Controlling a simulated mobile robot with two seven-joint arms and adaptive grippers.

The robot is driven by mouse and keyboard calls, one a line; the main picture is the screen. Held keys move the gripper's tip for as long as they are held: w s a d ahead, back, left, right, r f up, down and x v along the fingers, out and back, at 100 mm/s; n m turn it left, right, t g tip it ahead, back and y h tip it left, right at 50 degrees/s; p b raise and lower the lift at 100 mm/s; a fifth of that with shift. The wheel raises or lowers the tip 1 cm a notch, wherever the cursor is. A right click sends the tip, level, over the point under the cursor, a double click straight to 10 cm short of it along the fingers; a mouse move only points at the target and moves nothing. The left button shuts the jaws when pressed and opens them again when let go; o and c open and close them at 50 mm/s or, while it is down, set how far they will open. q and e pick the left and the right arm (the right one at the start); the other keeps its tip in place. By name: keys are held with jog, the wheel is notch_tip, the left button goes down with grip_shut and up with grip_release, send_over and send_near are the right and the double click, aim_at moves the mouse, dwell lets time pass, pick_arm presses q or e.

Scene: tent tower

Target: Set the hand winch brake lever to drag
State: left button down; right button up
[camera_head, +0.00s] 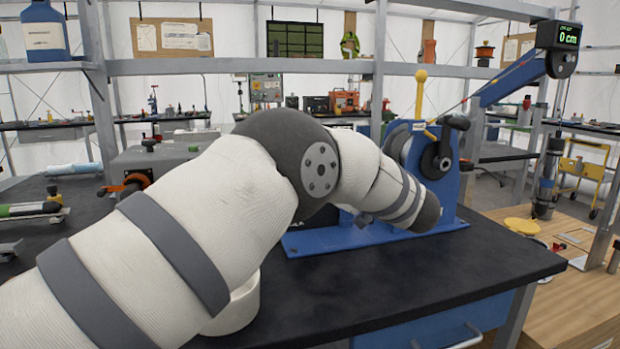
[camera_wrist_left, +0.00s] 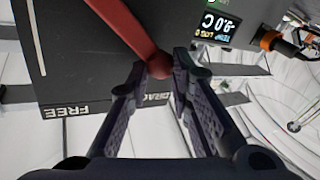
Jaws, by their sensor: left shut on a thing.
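The hand winch (camera_head: 468,185) stands on the black bench, with a blue frame and base plate. In the left wrist view a red brake lever (camera_wrist_left: 122,24) crosses a dark panel (camera_wrist_left: 62,60) marked FREE (camera_wrist_left: 66,110) and DRAG (camera_wrist_left: 157,98), both upside down. My left gripper (camera_wrist_left: 163,68) is shut on the lever's round red end, which sits near the DRAG label. A finger partly covers that label. In the head view my left arm hides the gripper, the lever and part of the winch. My right gripper is not in view.
A yellow-knobbed upright handle (camera_head: 420,90) and a black crank (camera_head: 440,160) stand on the winch. A blue boom carries a display (camera_head: 567,36) reading 0 cm. The black bench top (camera_head: 400,285) is clear in front. A wooden surface (camera_head: 570,290) lies right.

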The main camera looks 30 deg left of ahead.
pick_arm(q)
jog(key=shift+w+d+m, duration=0.25)
jog(key=shift+w+m, duration=0.05)
jog(key=shift+m, duration=0.1)
jog(key=shift+r, duration=0.1)
jog(key=c, duration=1.5)
grip_release()
jog(key=shift+c, duration=0.2)
jog(key=shift+o, duration=0.5)
jog(key=shift+w, duration=0.15)
jog(key=shift+d, duration=0.1)
jog(key=v, duration=1.2)
